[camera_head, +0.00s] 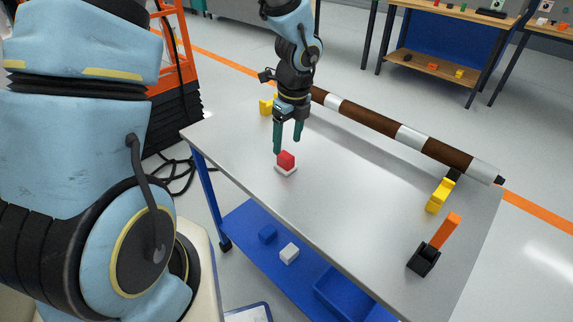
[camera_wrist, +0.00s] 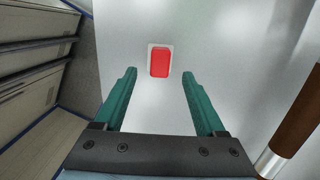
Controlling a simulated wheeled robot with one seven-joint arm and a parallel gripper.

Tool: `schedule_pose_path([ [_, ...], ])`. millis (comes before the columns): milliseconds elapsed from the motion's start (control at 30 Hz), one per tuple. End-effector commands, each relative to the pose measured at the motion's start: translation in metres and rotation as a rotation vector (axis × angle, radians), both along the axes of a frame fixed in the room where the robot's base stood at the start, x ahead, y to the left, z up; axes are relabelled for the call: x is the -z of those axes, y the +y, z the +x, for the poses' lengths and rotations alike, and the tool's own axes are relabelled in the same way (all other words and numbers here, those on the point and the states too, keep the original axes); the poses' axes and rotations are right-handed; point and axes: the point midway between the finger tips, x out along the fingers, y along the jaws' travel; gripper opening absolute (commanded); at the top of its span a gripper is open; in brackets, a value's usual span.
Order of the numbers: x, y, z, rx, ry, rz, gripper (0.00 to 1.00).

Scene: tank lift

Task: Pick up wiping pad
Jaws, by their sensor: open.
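The wiping pad (camera_head: 286,163) is a red block on a thin white base. It lies on the grey table top near its left end. In the wrist view the pad (camera_wrist: 160,62) lies ahead of the fingertips, centred between their lines. My gripper (camera_head: 288,148) has two green fingers pointing down just above the pad. In the wrist view my gripper (camera_wrist: 159,76) is open with nothing between its fingers. The exact height gap to the pad is hard to tell.
A brown and white striped pipe (camera_head: 380,122) runs along the table's back edge on yellow supports (camera_head: 440,194). A black holder with an orange handle (camera_head: 425,260) stands at the right front. The table top (camera_head: 350,200) between is clear. Blue and white blocks lie on the lower shelf.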

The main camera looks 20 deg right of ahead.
Motion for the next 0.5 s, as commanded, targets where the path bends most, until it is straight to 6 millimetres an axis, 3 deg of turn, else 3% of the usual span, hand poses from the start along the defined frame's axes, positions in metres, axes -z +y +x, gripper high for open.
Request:
schedule_pose_path([
  [267,0.022,0.001,0.001,-0.002,0.002,0.001,0.72],
  [500,0.057,0.001,0.004,-0.003,0.001,0.0,0.72],
])
